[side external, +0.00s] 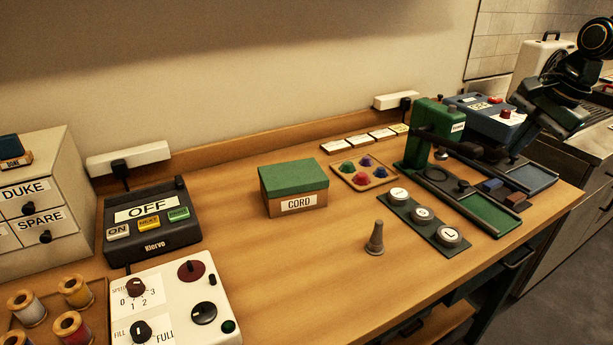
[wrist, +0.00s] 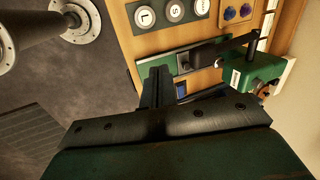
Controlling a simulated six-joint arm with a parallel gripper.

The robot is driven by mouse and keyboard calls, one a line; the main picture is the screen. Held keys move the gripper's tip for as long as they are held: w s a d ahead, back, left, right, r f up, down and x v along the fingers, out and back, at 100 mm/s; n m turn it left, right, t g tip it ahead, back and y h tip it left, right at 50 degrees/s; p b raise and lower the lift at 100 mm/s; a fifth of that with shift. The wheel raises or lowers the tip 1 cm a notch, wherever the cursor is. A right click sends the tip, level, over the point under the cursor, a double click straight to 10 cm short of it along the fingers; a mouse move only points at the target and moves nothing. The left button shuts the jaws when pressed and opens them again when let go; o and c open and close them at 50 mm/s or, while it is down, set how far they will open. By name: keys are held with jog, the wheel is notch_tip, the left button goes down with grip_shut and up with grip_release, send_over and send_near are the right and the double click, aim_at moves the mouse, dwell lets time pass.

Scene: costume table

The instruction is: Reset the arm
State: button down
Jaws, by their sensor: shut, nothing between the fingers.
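My gripper (wrist: 156,72) shows in the wrist view as dark fingers held together, with nothing between them. Its tips are seen over the front end of a green press's base plate (wrist: 187,62); I cannot tell the height between them. In the side view my dark arm comes in from the upper right, above the right end of the table. The fingertips are hard to make out there against the dark machines.
The green press (side external: 424,134) and a blue machine (side external: 487,115) stand close to my arm. The table front (side external: 320,290) is clear.

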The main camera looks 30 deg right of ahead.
jog(key=s+a+n+t, duration=0.1)
jog(key=s+a+n, duration=0.4)
jog(key=s+n, duration=0.3)
jog(key=s+a+n, duration=0.5)
jog(key=s+n, duration=0.3)
jog(key=n, duration=0.1)
jog(key=shift+a+f+t, duration=0.15)
jog(key=shift+a+t, duration=0.15)
jog(key=shift+t, duration=0.1)
